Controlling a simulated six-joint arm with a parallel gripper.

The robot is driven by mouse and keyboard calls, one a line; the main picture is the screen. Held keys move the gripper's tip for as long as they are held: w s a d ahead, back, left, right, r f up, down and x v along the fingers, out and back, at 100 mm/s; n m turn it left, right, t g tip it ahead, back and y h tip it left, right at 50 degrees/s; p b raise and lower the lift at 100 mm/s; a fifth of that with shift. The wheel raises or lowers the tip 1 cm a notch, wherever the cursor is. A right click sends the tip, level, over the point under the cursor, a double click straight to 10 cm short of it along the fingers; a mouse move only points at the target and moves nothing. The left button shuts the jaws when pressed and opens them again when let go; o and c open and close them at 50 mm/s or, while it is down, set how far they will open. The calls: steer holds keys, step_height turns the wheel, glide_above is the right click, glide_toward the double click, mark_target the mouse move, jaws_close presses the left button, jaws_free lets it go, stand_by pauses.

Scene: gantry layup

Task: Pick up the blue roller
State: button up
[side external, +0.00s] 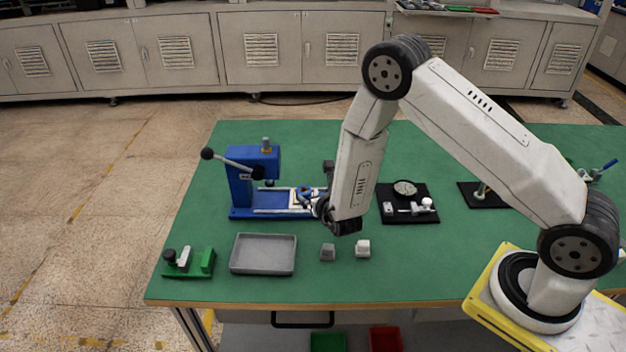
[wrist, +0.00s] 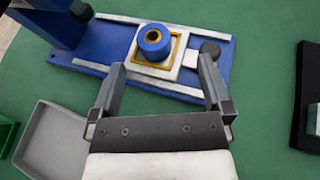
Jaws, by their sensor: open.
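The blue roller (wrist: 154,40) is a short blue cylinder with a brass-coloured hole in its top. It stands upright on a white block with a gold-brown square frame (wrist: 178,57), on the blue press base (wrist: 219,59). My gripper (wrist: 160,72) is open and empty in the wrist view; its two fingers point toward the roller, which shows beyond and between the fingertips, apart from both. In the side view, the roller (side external: 305,191) is small and partly hidden by my wrist.
The blue press (side external: 240,180) with its black-knobbed lever stands left of my arm. A grey tray (side external: 263,271), a green fixture (side external: 207,262) and two small blocks, grey (side external: 328,252) and white (side external: 363,248), lie in front. A black plate (side external: 425,215) with parts is at right.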

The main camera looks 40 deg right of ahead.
mark_target(303, 190)
steer(key=shift+w+a+f+n, duration=0.15)
steer(key=shift+a+f+n, duration=0.1)
steer(key=shift+a+n, duration=0.1)
steer(key=shift+x, duration=1.3)
steer(key=shift+x, duration=2.6)
steer(key=shift+a, duration=0.1)
steer(key=c, duration=1.3)
steer(key=shift+r, duration=0.1)
